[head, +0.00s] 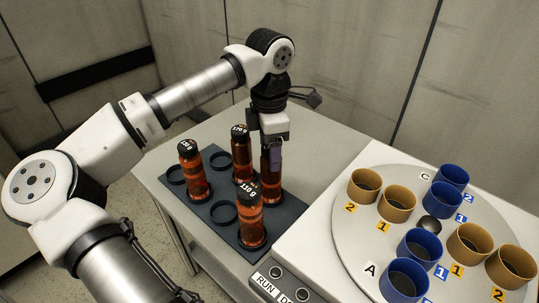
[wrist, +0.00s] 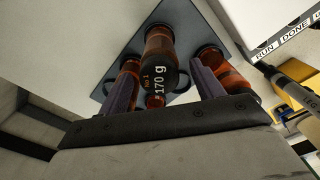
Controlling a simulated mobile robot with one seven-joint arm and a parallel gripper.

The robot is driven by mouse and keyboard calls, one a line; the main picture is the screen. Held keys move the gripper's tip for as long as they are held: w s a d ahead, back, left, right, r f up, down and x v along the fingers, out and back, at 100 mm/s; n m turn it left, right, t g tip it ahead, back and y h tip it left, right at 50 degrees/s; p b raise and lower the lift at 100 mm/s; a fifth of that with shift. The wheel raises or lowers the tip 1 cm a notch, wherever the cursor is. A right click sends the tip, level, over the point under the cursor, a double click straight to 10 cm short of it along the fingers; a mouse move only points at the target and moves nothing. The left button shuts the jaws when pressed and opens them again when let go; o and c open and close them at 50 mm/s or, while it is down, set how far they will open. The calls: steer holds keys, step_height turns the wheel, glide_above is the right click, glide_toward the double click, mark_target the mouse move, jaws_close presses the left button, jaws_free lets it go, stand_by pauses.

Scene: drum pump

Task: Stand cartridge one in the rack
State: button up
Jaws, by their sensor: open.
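Cartridge one (wrist: 158,45) is an amber cylinder with a black cap reading "No 1" and "170 g" in the wrist view. In the head view the amber cartridge (head: 271,185) under my gripper stands upright on the dark rack (head: 206,205), at its right back. My gripper (head: 273,152) is over its top, pointing down. In the wrist view the two purple fingers of my gripper (wrist: 166,66) are apart, one on each side of cartridge one. The cap is hidden by the gripper in the head view.
Other amber cartridges stand at the rack's left (head: 196,180), back (head: 241,160) and front (head: 250,222). Empty ring sockets (head: 223,212) lie between them. A round turntable (head: 345,232) with blue and tan cups is on the right, beside a RUN/DONE panel (head: 280,284).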

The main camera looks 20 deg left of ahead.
step_height(320, 180, up, 9)
steer(key=shift+r, duration=0.2)
stand_by(0.5)
